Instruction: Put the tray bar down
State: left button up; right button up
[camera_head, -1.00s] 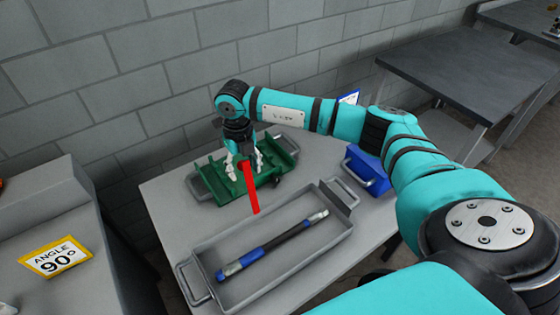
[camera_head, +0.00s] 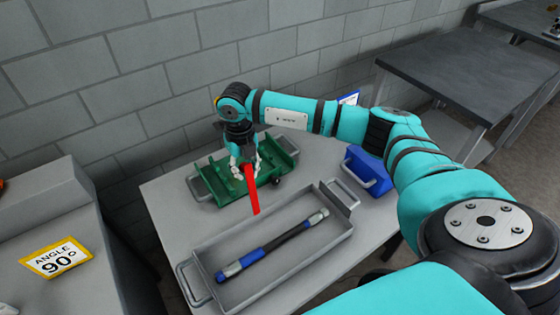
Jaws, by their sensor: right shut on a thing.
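My right gripper (camera_head: 246,172) points down over the green tray (camera_head: 206,180) and is shut on a red bar (camera_head: 252,195). The red bar slants from the fingers toward the near side, its free end in front of the green tray's near edge. I cannot tell whether that end touches the table. A dark bar (camera_head: 287,242) with blue and silver parts lies lengthwise in the grey tray (camera_head: 340,236), apart from my gripper. I cannot tell which of these is the tray bar. My left gripper is not in view.
The trays stand on a grey table (camera_head: 172,220). A blue bin (camera_head: 367,172) stands at its right. A yellow "ANGLE 90°" sign (camera_head: 56,258) lies on the left bench. A brick wall is behind. Bare table lies left of the grey tray.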

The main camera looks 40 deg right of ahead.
jog(key=shift+s+a+p, duration=0.1)
jog(key=shift+s+p, duration=0.55)
jog(key=shift+s, duration=1.3)
grip_shut()
jog(key=s, duration=0.2)
jog(key=s+p, duration=0.1)
jog(key=s, duration=0.2)
jog(key=shift+a+r, duration=0.15)
jog(key=s+f+b, duration=0.2)
jog(key=s, duration=0.5)
jog(key=s+f+b, duration=0.3)
jog(key=s, duration=0.5)
jog(key=shift+a+f, duration=0.25)
jog(key=shift+a, duration=0.15)
